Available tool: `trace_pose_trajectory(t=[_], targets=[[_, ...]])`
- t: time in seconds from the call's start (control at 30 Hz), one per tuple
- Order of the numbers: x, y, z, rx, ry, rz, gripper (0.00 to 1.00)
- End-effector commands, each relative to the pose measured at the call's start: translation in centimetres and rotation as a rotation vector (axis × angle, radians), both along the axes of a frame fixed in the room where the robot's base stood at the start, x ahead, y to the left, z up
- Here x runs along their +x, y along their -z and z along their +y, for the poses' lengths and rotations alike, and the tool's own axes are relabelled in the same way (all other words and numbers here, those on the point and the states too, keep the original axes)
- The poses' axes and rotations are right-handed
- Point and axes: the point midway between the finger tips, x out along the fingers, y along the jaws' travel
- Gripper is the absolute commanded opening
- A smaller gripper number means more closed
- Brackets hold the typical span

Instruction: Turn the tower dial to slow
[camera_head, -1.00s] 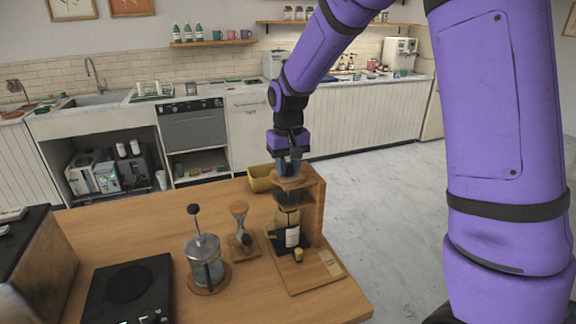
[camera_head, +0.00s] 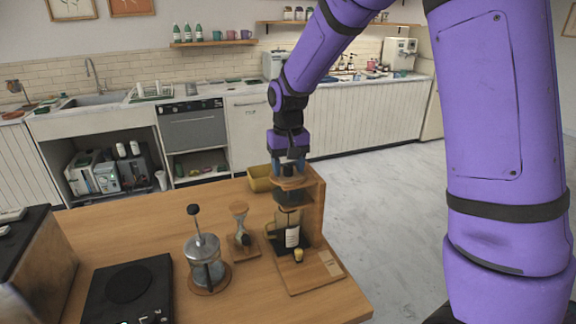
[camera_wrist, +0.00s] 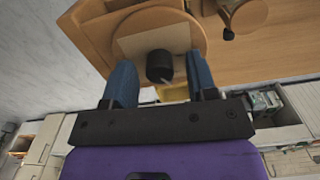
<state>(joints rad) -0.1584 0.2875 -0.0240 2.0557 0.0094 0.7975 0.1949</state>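The cold-drip tower (camera_head: 315,212) is a wooden stand at the table's front right, with a round wooden top plate (camera_head: 306,182). A black knob (camera_wrist: 159,66) sits on this plate, with a pale pointer line toward the lower right in the wrist view. I take it as the dial; no slow mark is readable. My gripper (camera_head: 289,169) points down over the tower top. In the wrist view its blue fingers (camera_wrist: 161,75) stand apart on both sides of the knob, with a gap on each side. The gripper is open and holds nothing.
Open floor lies to the right.

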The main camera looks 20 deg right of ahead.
Motion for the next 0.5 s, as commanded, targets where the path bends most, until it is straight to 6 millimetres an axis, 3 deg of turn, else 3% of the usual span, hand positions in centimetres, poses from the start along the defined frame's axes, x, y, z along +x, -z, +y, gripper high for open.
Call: trace_pose_trajectory(t=[0.23, 0.5], targets=[[0.1, -1.5, 0.0, 0.001, 0.0, -0.003, 0.53], [0.1, -6.5, 0.0, 0.001, 0.0, -0.005, 0.53]])
